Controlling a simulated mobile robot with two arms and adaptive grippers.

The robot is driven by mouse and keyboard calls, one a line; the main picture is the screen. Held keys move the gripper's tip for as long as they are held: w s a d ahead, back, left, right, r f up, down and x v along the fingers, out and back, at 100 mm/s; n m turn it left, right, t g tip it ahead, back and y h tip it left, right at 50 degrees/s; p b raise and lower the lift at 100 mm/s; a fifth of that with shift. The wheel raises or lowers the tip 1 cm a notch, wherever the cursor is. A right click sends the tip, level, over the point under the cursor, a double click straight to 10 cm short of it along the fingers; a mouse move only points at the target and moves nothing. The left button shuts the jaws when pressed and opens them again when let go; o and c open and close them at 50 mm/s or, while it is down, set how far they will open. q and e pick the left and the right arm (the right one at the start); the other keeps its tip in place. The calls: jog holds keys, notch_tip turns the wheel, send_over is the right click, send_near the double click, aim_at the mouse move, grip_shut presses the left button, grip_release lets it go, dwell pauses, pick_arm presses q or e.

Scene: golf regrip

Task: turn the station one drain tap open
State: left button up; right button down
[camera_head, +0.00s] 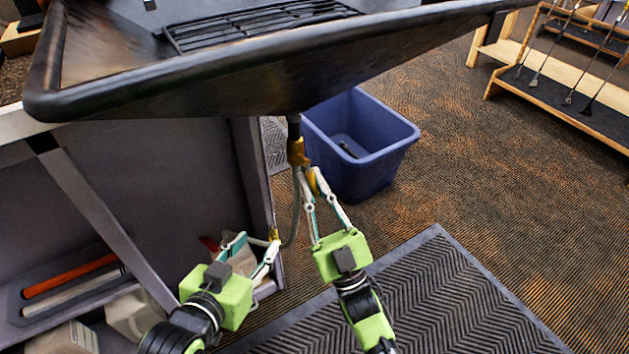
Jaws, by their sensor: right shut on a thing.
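The drain tap (297,152) is a brass-yellow fitting on a short dark pipe under the black sloping basin (270,85). Its small yellow lever (315,180) points down and to the right. My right gripper (311,182) is below the tap, with its fingers reaching up, and is shut on the lever. A grey hose (296,205) hangs from the tap and curves down to the left. My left gripper (262,242) is lower and to the left, its fingers close to the hose's lower brass end (274,233); I cannot tell whether they grip it.
A blue bin (385,165) with a dark item inside stands behind and right of the tap. A grey cabinet (150,175) with open shelves is at left. A ridged mat (430,300) lies front right. A golf-club rack (570,85) stands far right; carpet between is clear.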

jog(key=shift+f, duration=0.1)
jog(key=c, duration=2.1)
grip_release()
jog(key=shift+s, duration=0.1)
jog(key=v, duration=1.2)
